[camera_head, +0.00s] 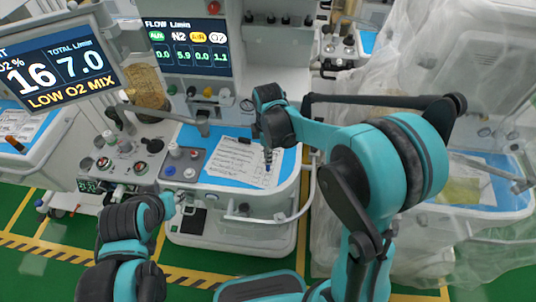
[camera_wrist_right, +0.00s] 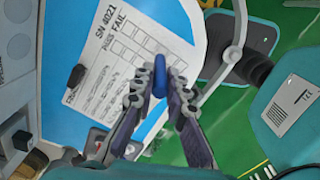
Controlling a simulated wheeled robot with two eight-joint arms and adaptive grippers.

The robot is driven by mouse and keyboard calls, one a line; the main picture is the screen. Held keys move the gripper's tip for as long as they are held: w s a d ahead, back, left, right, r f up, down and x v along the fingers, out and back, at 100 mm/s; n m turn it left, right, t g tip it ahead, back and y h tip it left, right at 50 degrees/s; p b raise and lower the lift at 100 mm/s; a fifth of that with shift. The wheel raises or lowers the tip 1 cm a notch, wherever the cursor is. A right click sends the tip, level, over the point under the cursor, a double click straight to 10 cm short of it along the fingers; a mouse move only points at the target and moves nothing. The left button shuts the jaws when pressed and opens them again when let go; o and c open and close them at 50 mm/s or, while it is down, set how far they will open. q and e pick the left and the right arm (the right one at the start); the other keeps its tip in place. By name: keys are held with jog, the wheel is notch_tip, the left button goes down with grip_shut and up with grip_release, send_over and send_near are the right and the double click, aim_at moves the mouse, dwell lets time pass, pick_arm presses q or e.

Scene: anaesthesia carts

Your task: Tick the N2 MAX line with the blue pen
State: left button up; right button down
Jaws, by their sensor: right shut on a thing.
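The white checklist sheet (camera_head: 232,165) lies on the blue top of the cart in the middle of the head view. It also shows in the right wrist view (camera_wrist_right: 112,50), with "SN 4021", "PASS", "FAIL" and rows of boxes. My right gripper (camera_head: 268,168) points down over the sheet's right part, shut on the blue pen (camera_wrist_right: 160,68). Whether the pen's tip touches the paper cannot be told. The N2 MAX line is too small to read. My left gripper (camera_head: 180,203) is low at the cart's left front; its fingers are too small to judge.
A flow screen (camera_head: 186,46) and a tilted monitor (camera_head: 58,65) reading "LOW O2 MIX" stand behind and left. A small black object (camera_wrist_right: 75,77) lies on the sheet's edge. Knobs (camera_head: 174,150) stand left of the sheet. A rail (camera_head: 306,195) curves round the cart's right.

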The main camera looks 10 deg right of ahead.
jog(key=shift+s+d, duration=0.2)
jog(key=shift+d, duration=0.2)
dwell(1.0)
notch_tip(320, 180, up, 7)
jog(key=p, duration=0.5)
dwell(0.4)
jog(key=shift+f, duration=0.15)
dwell(0.3)
jog(key=shift+w+a+f+b, duration=0.1)
jog(key=shift+a+f+b, duration=0.1)
jog(key=shift+f+b, duration=1.1)
jog(key=shift+w+a+f+b, duration=0.1)
jog(key=shift+a+f+b, duration=0.1)
jog(key=shift+f+b, duration=1.05)
jog(key=shift+f+p, duration=0.2)
jog(key=shift+p, duration=0.1)
jog(key=shift+f+b, duration=0.45)
jog(key=shift+f, duration=0.15)
jog(key=shift+s+d, duration=0.2)
jog(key=shift+d, duration=0.2)
dwell(0.3)
